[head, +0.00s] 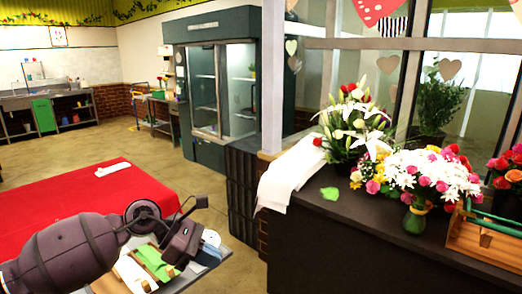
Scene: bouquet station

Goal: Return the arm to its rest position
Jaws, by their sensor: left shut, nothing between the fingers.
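My left arm comes in from the lower left. Its dark left gripper (181,246) is over a small grey table (215,254), shut, with nothing seen held in it. The fingertips are small and partly hidden by the hand. Below and beside the gripper are a green folded piece (152,262) and white sheets (130,272); I cannot tell whether it touches them. My right gripper is not in view.
A red-covered table (60,205) is behind the arm. To the right, a dark counter (330,235) bears a white cloth (292,172), a green leaf-like piece (329,193), bouquets (425,172) and a wooden crate (485,243). A glass-door cooler (205,95) stands behind. Floor between is clear.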

